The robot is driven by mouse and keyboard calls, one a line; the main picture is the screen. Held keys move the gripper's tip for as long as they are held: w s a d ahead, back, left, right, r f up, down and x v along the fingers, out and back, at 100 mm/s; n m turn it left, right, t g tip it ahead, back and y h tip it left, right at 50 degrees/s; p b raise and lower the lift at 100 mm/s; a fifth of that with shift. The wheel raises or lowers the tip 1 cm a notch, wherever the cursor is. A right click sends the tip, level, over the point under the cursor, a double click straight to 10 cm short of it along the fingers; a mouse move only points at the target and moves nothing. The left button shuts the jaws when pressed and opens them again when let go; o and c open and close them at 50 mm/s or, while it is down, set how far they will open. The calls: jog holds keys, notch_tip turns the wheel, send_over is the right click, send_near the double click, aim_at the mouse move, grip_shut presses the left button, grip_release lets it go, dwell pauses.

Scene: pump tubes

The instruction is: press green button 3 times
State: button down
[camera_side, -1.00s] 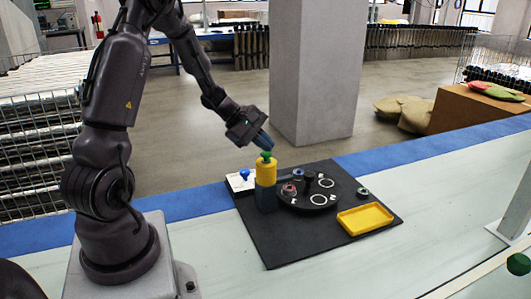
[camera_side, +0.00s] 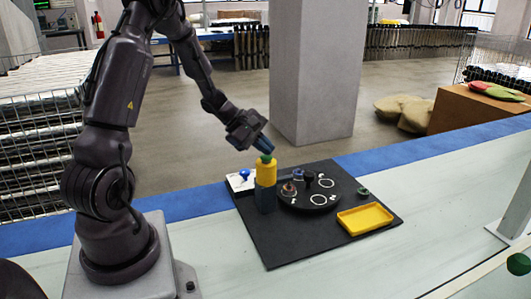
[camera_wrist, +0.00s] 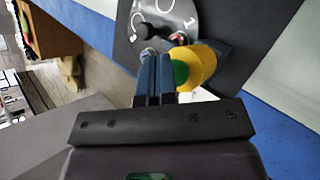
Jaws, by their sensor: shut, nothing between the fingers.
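The green button (camera_side: 266,158) sits on top of a yellow cylinder (camera_side: 266,173) with a dark blue-grey base (camera_side: 265,197), upright on the black mat. It also shows in the wrist view as a green disc (camera_wrist: 180,73) on the yellow cylinder (camera_wrist: 202,65), partly hidden by my fingers. My gripper (camera_side: 267,149) is shut and empty, tilted down, with its blue fingertips just above the button in the side view. In the wrist view the fingertips (camera_wrist: 156,62) lie beside the green disc. I cannot tell whether they touch it.
A dark round plate (camera_side: 309,198) with white rings and small parts lies right of the button. A yellow tray (camera_side: 365,218) is at the mat's front right, with a small green-topped part (camera_side: 362,191) behind it. A white block with a blue knob (camera_side: 244,175) stands left.

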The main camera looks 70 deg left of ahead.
aim_at(265, 157)
jog(key=shift+r, duration=0.55)
notch_tip(265, 157, up, 6)
dwell(0.6)
dwell(2.2)
jog(key=shift+f, duration=3.05)
